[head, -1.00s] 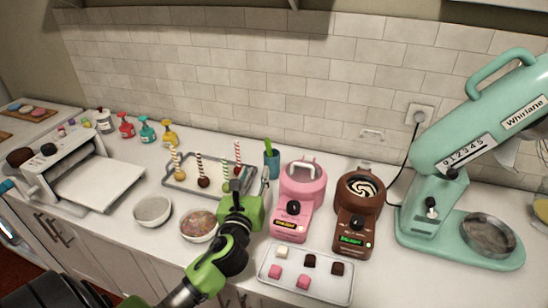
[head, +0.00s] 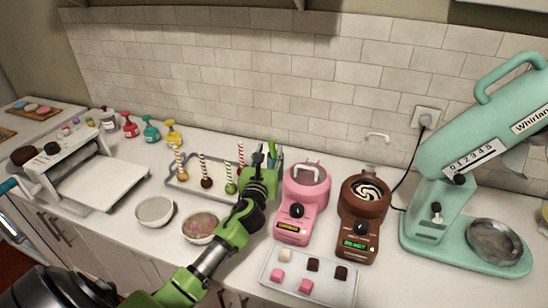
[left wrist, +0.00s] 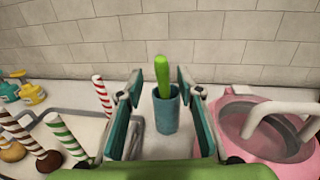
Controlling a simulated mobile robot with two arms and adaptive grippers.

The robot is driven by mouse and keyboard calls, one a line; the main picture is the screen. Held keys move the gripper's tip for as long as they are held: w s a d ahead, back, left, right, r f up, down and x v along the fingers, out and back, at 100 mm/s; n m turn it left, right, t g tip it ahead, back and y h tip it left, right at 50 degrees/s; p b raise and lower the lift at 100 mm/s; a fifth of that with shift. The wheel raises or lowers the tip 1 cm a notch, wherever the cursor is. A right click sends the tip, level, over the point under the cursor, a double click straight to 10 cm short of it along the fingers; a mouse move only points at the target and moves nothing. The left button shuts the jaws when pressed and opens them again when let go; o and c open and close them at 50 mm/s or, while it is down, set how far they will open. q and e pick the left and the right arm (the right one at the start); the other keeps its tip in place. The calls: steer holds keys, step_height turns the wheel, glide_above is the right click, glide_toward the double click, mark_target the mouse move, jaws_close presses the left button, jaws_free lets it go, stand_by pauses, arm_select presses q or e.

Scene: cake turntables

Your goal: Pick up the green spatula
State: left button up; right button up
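The green spatula (left wrist: 162,76) stands upright in a teal cup (left wrist: 166,110) on the counter. Only its bright green handle shows above the rim; the rest is hidden inside. In the left wrist view my left gripper (left wrist: 162,90) is open, with one finger on each side of the handle and cup, apart from them. In the head view the left gripper (head: 268,162) covers most of the cup, and a bit of the green handle (head: 272,146) shows behind it. My right gripper is not in view.
A pink melting pot (head: 304,192) stands close to the right of the cup, with a brown pot (head: 364,205) beyond it. A tray (head: 183,183) with several striped-stick cake pops is to the left. Bowls (head: 200,226) and a candy tray (head: 285,284) are nearer the front.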

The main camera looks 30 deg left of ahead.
mark_target(271, 149)
arm_select(q)
steer(key=x, duration=0.2)
steer(key=shift+w+f, duration=0.1)
steer(key=shift+w, duration=0.35)
steer(key=shift+w+a+f, duration=0.1)
steer(key=shift+w+a, duration=0.05)
steer(key=shift+w, duration=0.2)
steer(key=shift+s, duration=0.1)
jaws_close()
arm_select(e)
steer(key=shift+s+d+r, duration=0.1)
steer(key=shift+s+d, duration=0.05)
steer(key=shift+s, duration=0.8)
